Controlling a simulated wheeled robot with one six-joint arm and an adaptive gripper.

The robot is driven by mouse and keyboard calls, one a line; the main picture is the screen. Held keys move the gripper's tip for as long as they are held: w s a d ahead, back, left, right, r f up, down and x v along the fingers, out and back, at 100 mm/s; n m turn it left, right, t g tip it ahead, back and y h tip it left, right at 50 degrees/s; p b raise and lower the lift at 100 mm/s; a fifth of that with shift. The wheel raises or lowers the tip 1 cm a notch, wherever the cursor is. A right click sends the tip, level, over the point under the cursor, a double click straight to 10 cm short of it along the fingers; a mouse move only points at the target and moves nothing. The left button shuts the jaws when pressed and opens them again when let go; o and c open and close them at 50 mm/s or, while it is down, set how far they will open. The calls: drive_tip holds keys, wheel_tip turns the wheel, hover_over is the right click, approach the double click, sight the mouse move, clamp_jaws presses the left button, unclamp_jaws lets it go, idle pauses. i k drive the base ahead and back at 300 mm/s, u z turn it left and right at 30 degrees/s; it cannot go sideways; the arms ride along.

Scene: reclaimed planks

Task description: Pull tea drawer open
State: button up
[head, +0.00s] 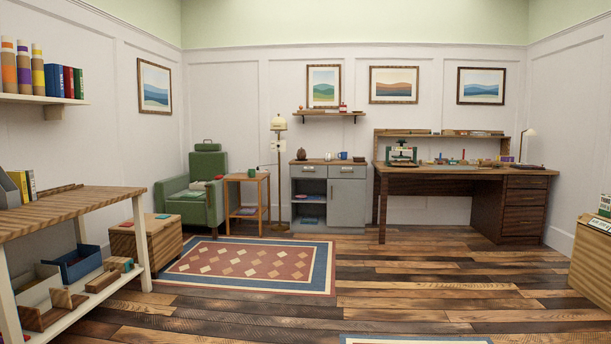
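A grey cabinet (346,206) with a wooden top stands against the far wall, near the middle of the head view. Two grey drawers sit side by side under its top, a left drawer (308,171) and a right drawer (347,172); both look shut. No label is readable, so I cannot tell which one is the tea drawer. A brown teapot (301,154) and a blue mug (342,155) stand on top. My gripper is not in view.
A patterned rug (327,268) and bare plank floor (430,275) lie in front. A small side table (247,178) and green armchair (206,165) stand left of the cabinet. A dark wooden desk (440,174) stands right. A wooden box (150,245) and shelf unit (75,203) line the left.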

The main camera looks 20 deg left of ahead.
sight(296, 171)
drive_tip(key=u, duration=0.15)
drive_tip(key=i, duration=0.75)
drive_tip(key=u, duration=0.7)
drive_tip(key=i, duration=1.85)
drive_tip(key=u, duration=0.5)
drive_tip(key=i, duration=2.05)
drive_tip(key=z, duration=0.25)
drive_tip(key=i, duration=1.95)
drive_tip(key=z, duration=0.75)
drive_tip(key=i, duration=1.45)
drive_tip(key=z, duration=0.4)
